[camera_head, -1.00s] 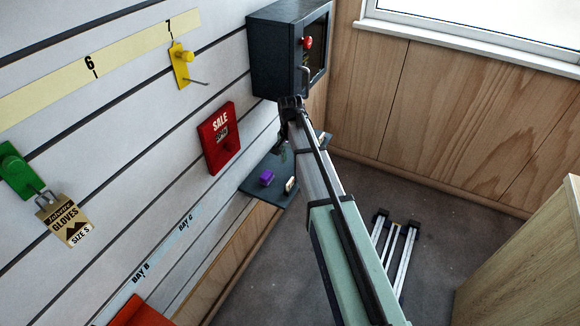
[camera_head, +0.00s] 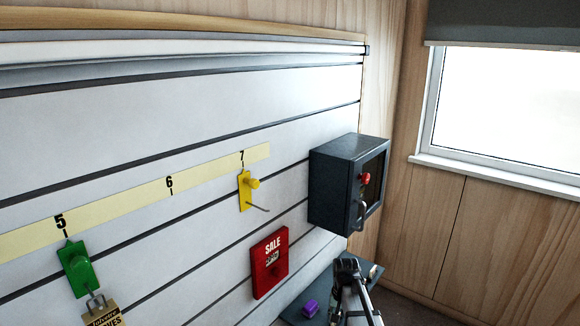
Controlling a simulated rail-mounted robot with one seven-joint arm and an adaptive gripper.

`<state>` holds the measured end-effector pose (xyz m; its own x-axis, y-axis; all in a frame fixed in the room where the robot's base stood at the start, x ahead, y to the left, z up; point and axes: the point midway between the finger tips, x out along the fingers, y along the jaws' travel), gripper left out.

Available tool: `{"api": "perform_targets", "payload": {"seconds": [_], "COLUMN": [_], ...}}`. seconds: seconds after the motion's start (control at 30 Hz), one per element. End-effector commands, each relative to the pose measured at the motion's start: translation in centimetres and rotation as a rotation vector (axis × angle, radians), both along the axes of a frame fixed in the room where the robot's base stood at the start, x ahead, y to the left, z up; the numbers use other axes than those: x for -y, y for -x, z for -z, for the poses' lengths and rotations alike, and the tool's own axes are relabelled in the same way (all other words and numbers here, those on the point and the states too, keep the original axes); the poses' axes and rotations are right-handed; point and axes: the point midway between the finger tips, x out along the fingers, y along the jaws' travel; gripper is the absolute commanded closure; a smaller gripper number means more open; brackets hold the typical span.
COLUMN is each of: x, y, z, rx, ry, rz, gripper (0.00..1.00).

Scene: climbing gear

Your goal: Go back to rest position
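My arm shows at the bottom right of the head view, reaching up in front of the dark shelf. The dark part at its far end (camera_head: 347,268) is small, and I cannot make out the fingers or whether they hold anything. It is below the dark grey cabinet (camera_head: 336,195), which hangs on the slatted wall with a red knob and a handle on its front.
The slatted wall carries a yellow hook (camera_head: 246,191), a red SALE box (camera_head: 269,263) and a green hook (camera_head: 77,268) with a gloves tag (camera_head: 104,318). A purple object (camera_head: 310,307) lies on the shelf (camera_head: 374,272). A window (camera_head: 505,120) is at right.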

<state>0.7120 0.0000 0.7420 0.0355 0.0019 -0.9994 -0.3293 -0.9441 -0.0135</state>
Motion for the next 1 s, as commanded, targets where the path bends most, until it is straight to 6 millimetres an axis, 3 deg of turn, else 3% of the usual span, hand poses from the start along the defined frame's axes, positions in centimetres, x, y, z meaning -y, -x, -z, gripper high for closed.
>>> {"api": "perform_targets", "payload": {"seconds": [0.03,0.2,0.5,0.7,1.0], "x": [0.0,0.0,0.0,0.0,0.0], "y": [2.2,8.3,20.6,29.5,42.7], "z": [2.2,8.7,17.9,22.2,25.9], "rx": [-0.02,-0.086,-0.224,-0.328,-0.504], "ry": [0.001,0.0,-0.019,-0.04,-0.072], "rz": [-0.029,-0.129,-0.259,-0.313,-0.331], "gripper": [0.6,0.6,0.6,0.6,0.6]}}
